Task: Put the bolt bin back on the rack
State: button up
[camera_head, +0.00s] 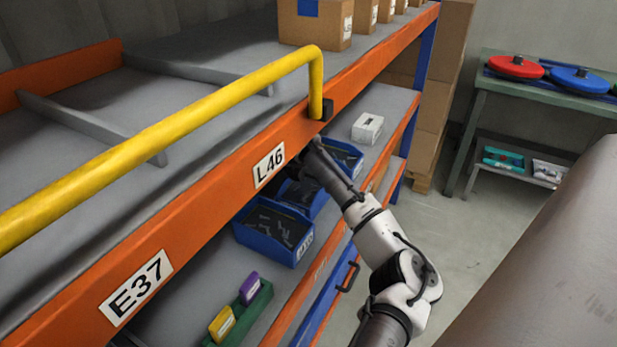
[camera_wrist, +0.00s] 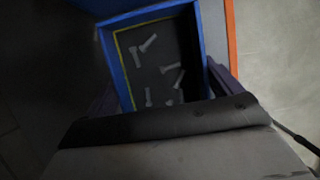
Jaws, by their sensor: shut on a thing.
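In the wrist view a blue bin (camera_wrist: 203,45) with several pale bolts (camera_wrist: 170,68) on its dark floor sits between the two dark fingers of my gripper (camera_wrist: 165,88). The fingers are against its sides. In the head view my gripper (camera_head: 312,160) reaches in under the orange beam, among blue bins on the rack's lower shelf. The held bin appears to be the middle one (camera_head: 312,207), partly hidden by my arm and the beam. I cannot tell whether it rests on the shelf or is slightly raised.
A blue bin of dark parts (camera_head: 265,246) stands in front, and another (camera_head: 348,152) behind. The orange beam (camera_head: 215,215) and yellow rail (camera_head: 160,150) lie above. A white box (camera_head: 367,128) and a green tray (camera_head: 250,310) share the shelf. Floor is clear at right.

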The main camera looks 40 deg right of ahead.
jog(key=shift+r, duration=0.1)
jog(key=o, duration=1.3)
jog(key=b+v, duration=0.1)
jog(key=v, duration=0.6)
jog(key=shift+a+r, duration=0.15)
jog(key=shift+r, duration=0.05)
